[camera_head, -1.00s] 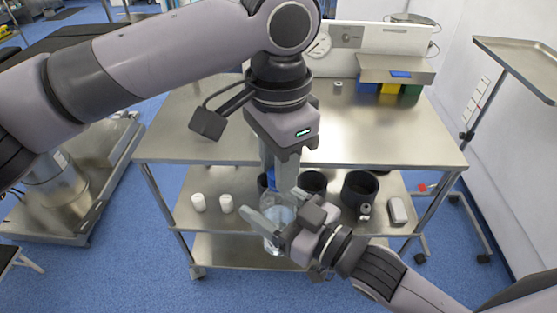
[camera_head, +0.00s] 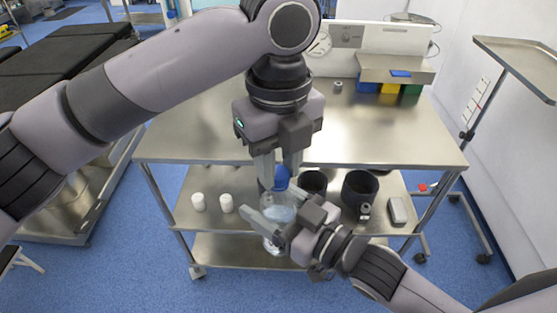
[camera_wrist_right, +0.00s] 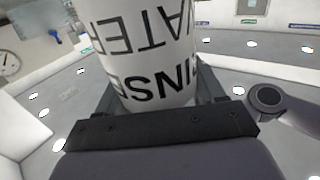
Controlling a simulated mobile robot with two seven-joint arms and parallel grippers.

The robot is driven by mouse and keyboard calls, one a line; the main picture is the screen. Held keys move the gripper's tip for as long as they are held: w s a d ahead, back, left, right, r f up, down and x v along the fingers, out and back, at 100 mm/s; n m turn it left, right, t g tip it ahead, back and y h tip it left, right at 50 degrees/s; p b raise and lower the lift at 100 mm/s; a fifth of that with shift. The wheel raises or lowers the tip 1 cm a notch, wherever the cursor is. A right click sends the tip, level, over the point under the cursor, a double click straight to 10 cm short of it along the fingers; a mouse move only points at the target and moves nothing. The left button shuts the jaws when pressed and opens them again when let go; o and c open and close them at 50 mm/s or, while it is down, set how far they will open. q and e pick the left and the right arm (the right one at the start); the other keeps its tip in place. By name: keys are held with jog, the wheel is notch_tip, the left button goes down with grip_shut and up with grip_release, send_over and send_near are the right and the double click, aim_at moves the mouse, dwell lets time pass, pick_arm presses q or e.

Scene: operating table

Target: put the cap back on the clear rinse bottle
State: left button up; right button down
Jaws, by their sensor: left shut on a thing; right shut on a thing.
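The blue cap (camera_head: 282,178) is between the fingers of my left gripper (camera_head: 279,174), which is shut on it and points down. The clear rinse bottle (camera_head: 278,215) is upright just below the cap, with my right gripper (camera_head: 274,207) shut around its body. The cap lines up roughly over the bottle's top; I cannot tell whether they touch, because the fingers hide the bottle's neck. In the right wrist view the bottle (camera_wrist_right: 148,60) fills the gap between the fingers, its printed label upside down.
Two small white containers (camera_head: 212,203) stand on the lower shelf, left of the bottle. Dark cups (camera_head: 359,190) and a light grey block (camera_head: 398,210) stand to its right. The cart's top (camera_head: 390,135) is mostly clear, with bins (camera_head: 390,88) at the back right.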

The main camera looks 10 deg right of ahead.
pick_arm(q)
jog(key=m, duration=0.4)
jog(key=shift+m, duration=0.4)
jog(key=m, duration=0.4)
jog(key=shift+m, duration=0.3)
jog(key=m, duration=0.4)
jog(key=shift+m, duration=0.3)
jog(key=m, duration=0.3)
jog(key=shift+m, duration=0.4)
jog(key=o, duration=1)
